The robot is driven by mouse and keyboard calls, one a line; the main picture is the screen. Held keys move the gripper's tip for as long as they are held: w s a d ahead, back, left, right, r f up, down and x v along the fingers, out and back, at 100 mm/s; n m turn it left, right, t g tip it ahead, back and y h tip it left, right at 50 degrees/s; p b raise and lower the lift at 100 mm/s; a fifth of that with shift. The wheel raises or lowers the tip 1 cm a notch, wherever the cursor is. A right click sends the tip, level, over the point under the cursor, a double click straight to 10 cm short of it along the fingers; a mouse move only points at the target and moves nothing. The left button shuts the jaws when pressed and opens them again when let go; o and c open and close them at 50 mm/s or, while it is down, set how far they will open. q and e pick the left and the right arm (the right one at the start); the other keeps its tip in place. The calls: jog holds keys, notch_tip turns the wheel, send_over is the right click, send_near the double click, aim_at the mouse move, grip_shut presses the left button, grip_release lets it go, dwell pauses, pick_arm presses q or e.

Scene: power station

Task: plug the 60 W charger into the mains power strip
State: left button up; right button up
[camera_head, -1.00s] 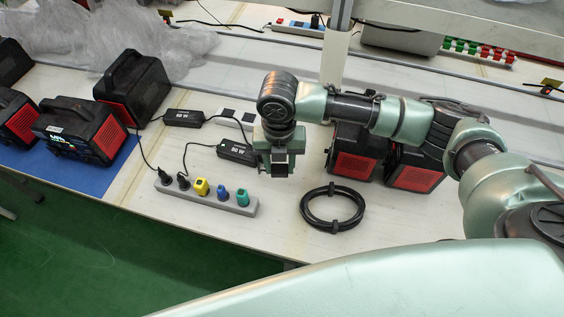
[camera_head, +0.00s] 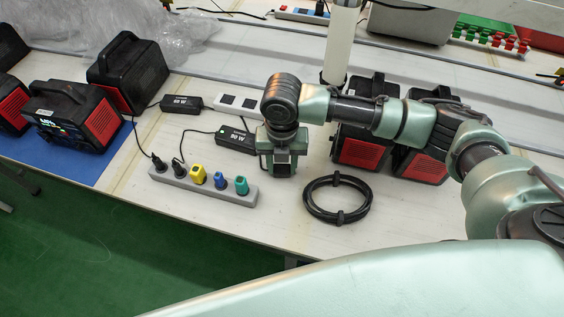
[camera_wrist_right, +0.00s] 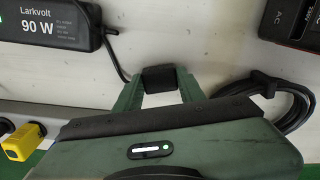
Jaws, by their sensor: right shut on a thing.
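The 60 W charger (camera_head: 181,104) is a black brick lying on the table. Its left cord runs down to a black plug (camera_head: 158,166) on a grey strip (camera_head: 214,198). The 90 W charger (camera_head: 236,141) lies nearer, just left of my right gripper, and shows in the wrist view too (camera_wrist_right: 47,22). My right gripper (camera_wrist_right: 160,84) is shut on a small black block (camera_wrist_right: 159,77). A thin cable reaches the block; which charger it belongs to, I cannot tell. My left gripper is not in view.
Yellow (camera_head: 198,174), blue (camera_head: 219,180) and teal (camera_head: 241,185) plugs stand in the grey strip. A black cable coil (camera_head: 337,198) lies right of the gripper. Red-and-black power stations (camera_head: 364,150) stand behind my right arm. The table's front edge is close.

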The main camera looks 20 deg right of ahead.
jog(key=o, duration=1.4)
jog(key=shift+c, duration=0.2)
